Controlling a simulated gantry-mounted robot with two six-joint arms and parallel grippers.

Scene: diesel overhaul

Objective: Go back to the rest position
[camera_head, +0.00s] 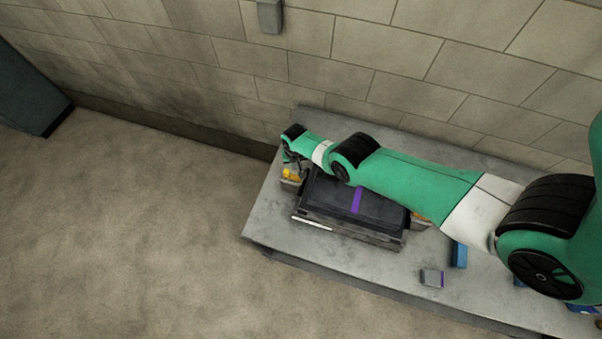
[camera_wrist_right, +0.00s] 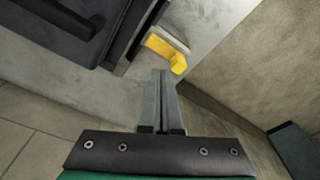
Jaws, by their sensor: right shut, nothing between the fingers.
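My right arm, green with black joints, reaches in from the right over a grey workbench (camera_head: 262,222) in the head view. Its gripper (camera_head: 288,158) is at the bench's far left end, small and partly hidden by the wrist. In the right wrist view the right gripper (camera_wrist_right: 163,72) is shut, its two fingers together with nothing between them. My left gripper is not in view.
The dark case (camera_head: 325,196) with a purple stripe sits on the bench below my arm. A small grey block (camera_head: 431,278) and a blue block (camera_head: 459,254) stand to its right. A block wall (camera_head: 385,92) runs behind. The floor (camera_head: 120,220) at left is clear.

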